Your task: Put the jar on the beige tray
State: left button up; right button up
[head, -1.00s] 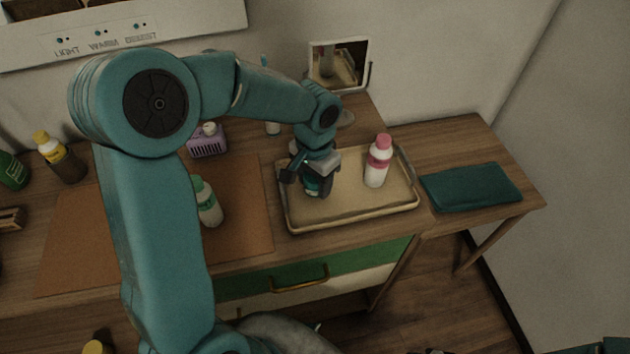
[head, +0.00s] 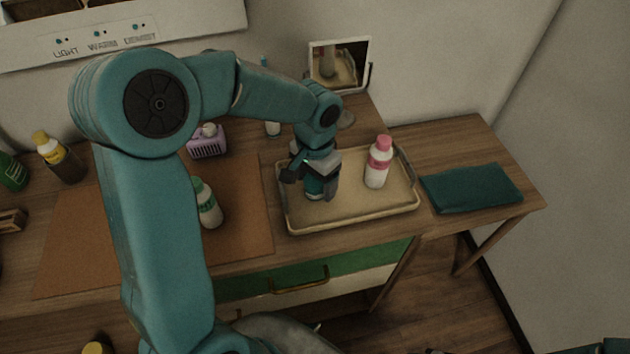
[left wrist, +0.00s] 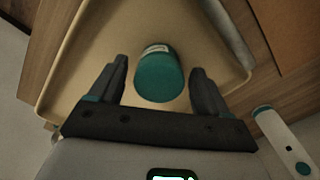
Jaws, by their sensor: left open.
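The jar (left wrist: 159,77) has a teal lid and stands on the beige tray (left wrist: 88,62), seen from above in the left wrist view. In the head view the jar (head: 313,190) is near the tray's left end, partly hidden by my gripper. The tray (head: 350,214) lies on the wooden counter. My left gripper (left wrist: 160,70) is open, one finger on each side of the jar with visible gaps. In the head view my left gripper (head: 312,182) is low over the tray. My right gripper is not in view.
A white bottle with a pink cap (head: 377,165) stands on the tray's right part. A green-capped bottle (head: 207,205) stands on the brown mat (head: 250,215) to the left. A folded teal cloth (head: 470,187) lies right of the tray. A mirror (head: 338,65) stands behind.

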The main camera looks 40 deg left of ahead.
aim_at(315, 179)
pick_arm(q)
notch_tip(315, 179, up, 10)
jog(key=shift+r+p, duration=0.15)
jog(key=shift+p, duration=0.2)
jog(key=shift+r, duration=0.35)
jog(key=shift+s, duration=0.1)
